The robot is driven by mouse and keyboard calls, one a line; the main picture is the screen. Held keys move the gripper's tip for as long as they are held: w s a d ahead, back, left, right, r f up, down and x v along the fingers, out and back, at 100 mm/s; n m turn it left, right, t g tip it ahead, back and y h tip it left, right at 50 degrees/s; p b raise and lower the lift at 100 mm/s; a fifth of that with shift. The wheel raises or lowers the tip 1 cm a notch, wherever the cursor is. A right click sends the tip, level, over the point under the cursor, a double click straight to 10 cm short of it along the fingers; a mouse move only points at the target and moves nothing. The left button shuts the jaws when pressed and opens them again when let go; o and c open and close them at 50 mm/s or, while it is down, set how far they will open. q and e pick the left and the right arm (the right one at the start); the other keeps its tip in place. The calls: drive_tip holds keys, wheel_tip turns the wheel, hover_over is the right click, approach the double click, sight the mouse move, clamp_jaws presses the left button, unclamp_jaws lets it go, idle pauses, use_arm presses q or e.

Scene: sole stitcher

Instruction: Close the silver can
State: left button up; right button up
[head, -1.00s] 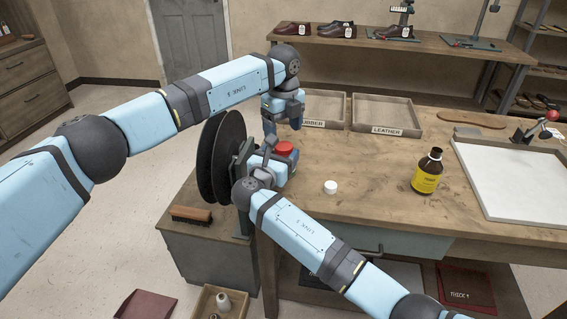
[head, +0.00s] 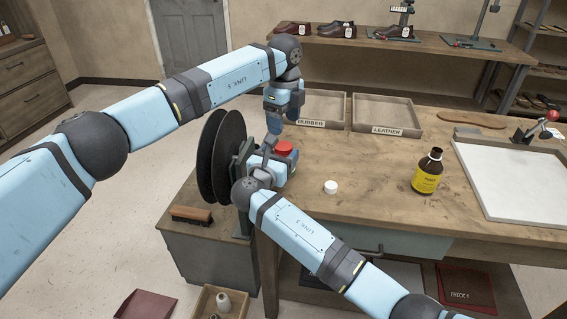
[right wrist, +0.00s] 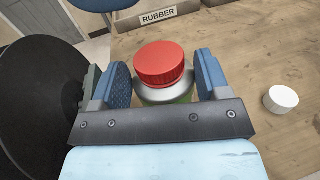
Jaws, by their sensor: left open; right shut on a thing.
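The silver can (right wrist: 152,95) has a red cap (right wrist: 163,63) on its top and a bit of green label below. In the right wrist view it stands between the blue fingers of my right gripper (right wrist: 165,85), which is shut on it. I cannot tell how tightly the cap sits. In the head view the red cap (head: 284,148) shows near the table's left end, with the can mostly hidden by my right gripper (head: 276,165). My left gripper (head: 282,118) is open and empty, pointing down above and just behind the cap.
A white cap (head: 331,187) lies on the table (head: 340,217) beside a brown bottle (head: 428,171) with a yellow label. Black discs (head: 220,158) stand close left of the grippers. The rubber tray (head: 318,123) and leather tray (head: 387,129) lie behind.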

sight(283, 145)
use_arm(q)
wheel_tip(283, 145, down, 7)
drive_tip(key=shift+r, duration=0.1)
idle(0.4)
drive_tip(key=c, duration=0.9)
drive_tip(key=m, duration=0.3)
drive_tip(key=shift+c, duration=0.2)
drive_tip(key=o, duration=1)
